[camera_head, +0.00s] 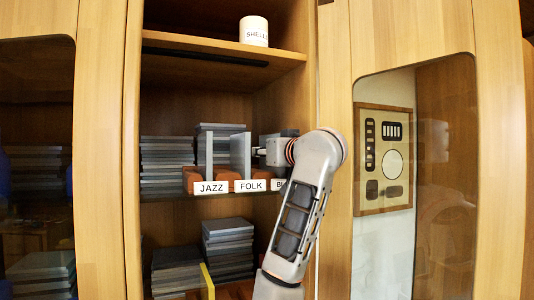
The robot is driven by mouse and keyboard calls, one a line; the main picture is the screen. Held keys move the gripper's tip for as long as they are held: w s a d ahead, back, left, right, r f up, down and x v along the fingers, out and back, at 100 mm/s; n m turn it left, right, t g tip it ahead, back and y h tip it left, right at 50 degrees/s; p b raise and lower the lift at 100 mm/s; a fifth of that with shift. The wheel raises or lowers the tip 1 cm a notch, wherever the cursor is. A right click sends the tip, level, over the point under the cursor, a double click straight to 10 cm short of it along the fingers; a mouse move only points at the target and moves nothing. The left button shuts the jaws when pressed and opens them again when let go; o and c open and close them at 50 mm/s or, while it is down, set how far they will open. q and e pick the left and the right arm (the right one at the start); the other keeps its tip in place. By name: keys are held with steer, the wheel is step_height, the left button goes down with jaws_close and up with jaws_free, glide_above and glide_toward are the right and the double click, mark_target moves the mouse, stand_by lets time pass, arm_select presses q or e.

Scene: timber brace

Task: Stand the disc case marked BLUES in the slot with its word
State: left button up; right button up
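A brown rack (197,177) on the middle shelf carries white labels reading JAZZ (211,188) and FOLK (250,185), and a third label (277,184) showing only its first letters, partly hidden by my arm. Two grey upright cases stand at the rack, one behind JAZZ (206,150) and one behind FOLK (240,155). No BLUES word is readable on any case. My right gripper (259,151) points left, close beside the right upright case. Whether it touches or grips that case, I cannot tell. The third slot is mostly hidden behind my arm. My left gripper is not in view.
Stacks of grey cases lie behind the rack (166,158) and on the lower shelf (228,245), where a yellow strip (207,281) stands. A white cylinder (254,30) sits on the upper shelf. Cabinet uprights and glass doors flank the opening.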

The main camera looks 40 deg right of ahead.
steer(key=shift+s, duration=0.2)
steer(key=v, duration=1.1)
steer(key=shift+s+a, duration=0.25)
steer(key=shift+s, duration=0.1)
